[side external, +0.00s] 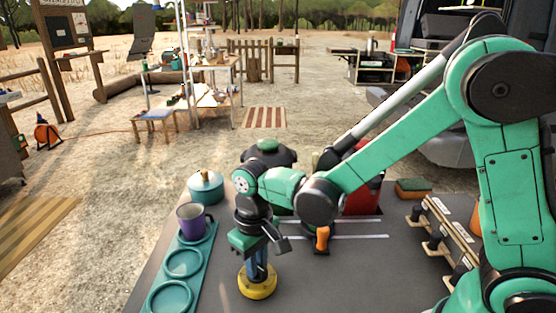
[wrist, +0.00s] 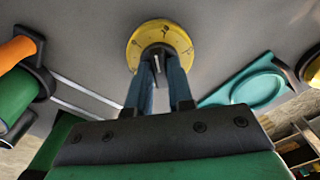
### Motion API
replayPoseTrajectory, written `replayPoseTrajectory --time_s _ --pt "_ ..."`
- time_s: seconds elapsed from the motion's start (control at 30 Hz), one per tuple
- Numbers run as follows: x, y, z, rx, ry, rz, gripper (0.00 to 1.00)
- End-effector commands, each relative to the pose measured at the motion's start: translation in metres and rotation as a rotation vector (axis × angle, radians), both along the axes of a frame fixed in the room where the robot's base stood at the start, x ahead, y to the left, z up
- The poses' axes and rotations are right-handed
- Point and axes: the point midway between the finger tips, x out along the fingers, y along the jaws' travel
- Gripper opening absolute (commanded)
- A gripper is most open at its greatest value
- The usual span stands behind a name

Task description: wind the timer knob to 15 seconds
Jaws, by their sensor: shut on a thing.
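The timer is a round yellow disc (side external: 257,283) on the grey table, at the lower middle of the side external view. In the wrist view its yellow dial (wrist: 176,36) carries dark marks, and its dark knob (wrist: 158,50) stands at the centre. My gripper (side external: 258,268) points straight down over the timer. In the wrist view the two blue fingers of my gripper (wrist: 160,66) are shut on the knob from both sides. The fingers hide part of the knob and the near part of the dial. I cannot read the setting.
Left of the timer, a teal tray (side external: 208,252) with round recesses holds a purple mug (side external: 191,220). A teal lidded pot (side external: 205,187) stands behind it. An orange-handled thing (side external: 322,238) is to the right. A rack (side external: 440,238) stands farther right. Bare table surrounds the timer.

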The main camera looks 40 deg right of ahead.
Motion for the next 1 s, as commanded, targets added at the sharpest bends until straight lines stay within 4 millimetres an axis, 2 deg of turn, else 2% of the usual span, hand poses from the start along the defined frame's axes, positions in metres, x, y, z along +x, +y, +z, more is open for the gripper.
replayPoseTrajectory --time_s 0.13,0.4,0.6,0.87,1.0 --pt "-0.0001 0.0 0.0 0.0 0.001 -0.119 0.08" --pt "-0.0001 0.0001 0.0 0.0 0.001 -0.138 0.08" --pt "-0.0001 0.0001 0.0 0.0 0.001 -0.321 0.08" --pt "-0.0001 0.0001 0.0 0.0 0.001 -0.337 0.08" --pt "-0.0001 0.0002 0.0 0.0 0.001 -0.459 0.08"
